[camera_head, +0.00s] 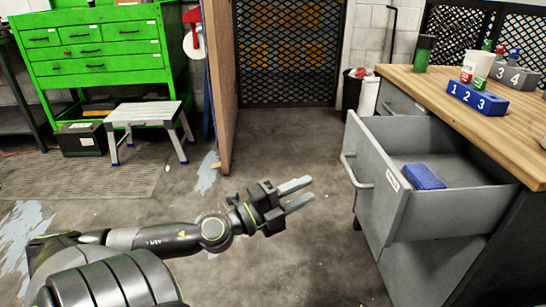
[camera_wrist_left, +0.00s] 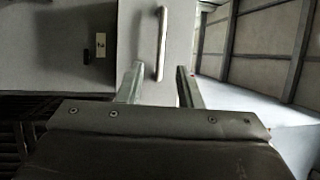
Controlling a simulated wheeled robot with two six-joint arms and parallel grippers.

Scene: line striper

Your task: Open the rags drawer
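A grey drawer (camera_head: 375,175) in the workbench stands pulled well out at the right of the head view. Its front carries a bar handle (camera_head: 352,172) and a small white label (camera_head: 393,181) that I cannot read. A blue folded cloth-like item (camera_head: 423,177) lies inside. My left gripper (camera_head: 298,194) is open and empty, to the left of the drawer front and apart from the handle. In the left wrist view the handle (camera_wrist_left: 161,43) shows beyond and between the two spread fingers (camera_wrist_left: 158,85). My right gripper is not in view.
The wooden bench top (camera_head: 510,115) holds a blue numbered block (camera_head: 477,98), a grey numbered block (camera_head: 515,75), a white cup (camera_head: 478,64) and a dark green can (camera_head: 424,53). A step stool (camera_head: 145,112) and green tool chest (camera_head: 95,45) stand left. The middle floor is clear.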

